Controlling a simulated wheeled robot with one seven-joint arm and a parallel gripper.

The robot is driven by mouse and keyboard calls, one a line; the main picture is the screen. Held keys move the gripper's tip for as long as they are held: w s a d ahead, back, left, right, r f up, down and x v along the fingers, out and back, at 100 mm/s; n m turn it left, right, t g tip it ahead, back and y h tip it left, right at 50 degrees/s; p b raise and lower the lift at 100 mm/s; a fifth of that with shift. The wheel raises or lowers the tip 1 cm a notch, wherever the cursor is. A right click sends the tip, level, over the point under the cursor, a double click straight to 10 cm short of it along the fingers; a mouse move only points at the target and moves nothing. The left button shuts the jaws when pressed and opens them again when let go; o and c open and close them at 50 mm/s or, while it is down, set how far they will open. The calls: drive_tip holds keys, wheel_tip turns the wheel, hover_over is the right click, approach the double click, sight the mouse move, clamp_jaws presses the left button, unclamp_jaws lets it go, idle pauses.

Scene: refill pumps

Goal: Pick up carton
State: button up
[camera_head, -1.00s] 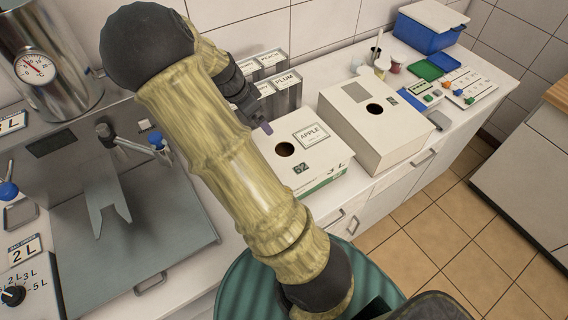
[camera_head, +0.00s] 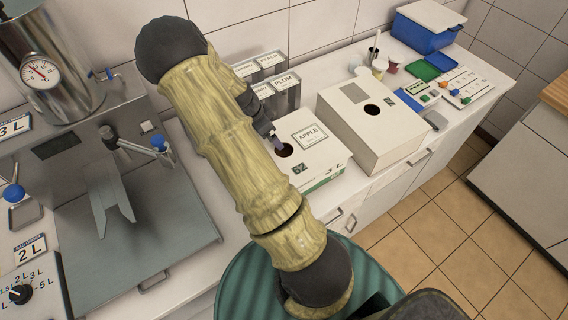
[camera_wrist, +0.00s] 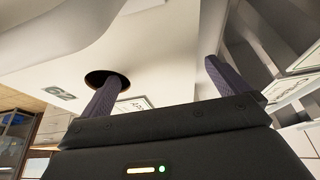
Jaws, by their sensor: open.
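The white carton labelled APPLE (camera_head: 326,157) stands on the counter, with a round dark hole in its top and "62" by its front edge. My gripper (camera_head: 273,139) is at the carton's left back part, one fingertip beside or over the hole. In the wrist view, my open gripper (camera_wrist: 164,70) has its two dark fingers spread. The left finger overlaps the hole of the carton (camera_wrist: 60,72); I cannot tell whether the tip is inside it. The right finger is on the side of the grey labelled containers. Nothing is held between the fingers.
A larger white box (camera_head: 351,124) with a hole stands close on the right. Grey containers labelled PEACH and PLUM (camera_head: 285,98) stand behind the carton. A metal dispenser (camera_head: 120,185) is on the left. A blue bin (camera_head: 425,37) is at the far right.

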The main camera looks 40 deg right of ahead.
drive_tip(key=shift+p+x, duration=0.35)
drive_tip(key=shift+x, duration=1.2)
drive_tip(key=shift+w, duration=0.1)
drive_tip(key=shift+r, duration=0.1)
drive_tip(key=c, duration=1.8)
drive_tip(key=shift+r, duration=0.1)
